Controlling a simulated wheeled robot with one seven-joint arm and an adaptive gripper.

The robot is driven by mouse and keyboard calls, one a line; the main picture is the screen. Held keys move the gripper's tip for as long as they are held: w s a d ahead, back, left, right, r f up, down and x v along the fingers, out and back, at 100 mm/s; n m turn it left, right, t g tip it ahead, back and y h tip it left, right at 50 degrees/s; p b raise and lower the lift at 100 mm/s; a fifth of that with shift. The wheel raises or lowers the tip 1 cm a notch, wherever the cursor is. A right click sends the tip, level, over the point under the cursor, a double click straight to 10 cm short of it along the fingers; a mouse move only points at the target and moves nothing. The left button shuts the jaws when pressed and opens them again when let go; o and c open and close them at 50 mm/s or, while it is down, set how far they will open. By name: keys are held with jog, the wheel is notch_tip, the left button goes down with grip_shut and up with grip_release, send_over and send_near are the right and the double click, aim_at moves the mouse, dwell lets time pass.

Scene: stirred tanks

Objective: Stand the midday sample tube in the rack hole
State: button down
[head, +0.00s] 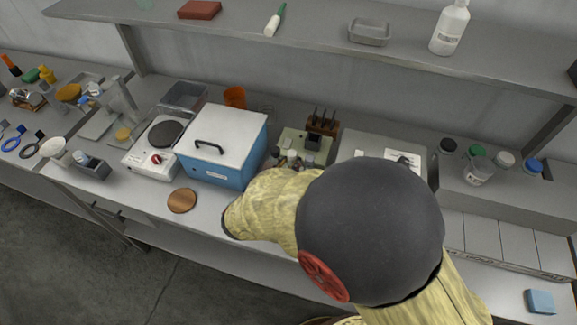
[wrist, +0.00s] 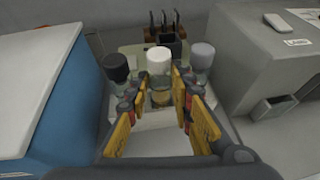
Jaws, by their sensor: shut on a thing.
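My gripper (wrist: 158,90) shows in the wrist view, its yellow fingers closed on the sides of a white-capped vessel (wrist: 159,62) with amber contents low down. That vessel looks upright; I cannot tell whether it is lifted. A black-capped vessel (wrist: 117,68) stands to its left and a grey-capped one (wrist: 202,54) to its right. I see no readable label that marks the midday sample tube. In the head view my arm hides the gripper; the caps show just beyond it. No rack hole can be made out clearly.
A blue box with a white lid (head: 222,150) stands close on the left, a grey instrument (wrist: 255,60) close on the right. A brown block with black handles (head: 322,124) stands behind. A round wooden disc (head: 182,200) lies at the bench front. A shelf (head: 320,30) runs above.

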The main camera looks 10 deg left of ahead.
jog(key=c, duration=1.8)
grip_release()
jog(key=shift+c, duration=0.2)
jog(key=shift+r, duration=0.2)
jog(key=p+v, duration=0.3)
jog(key=v, duration=0.9)
jog(key=shift+f, duration=0.1)
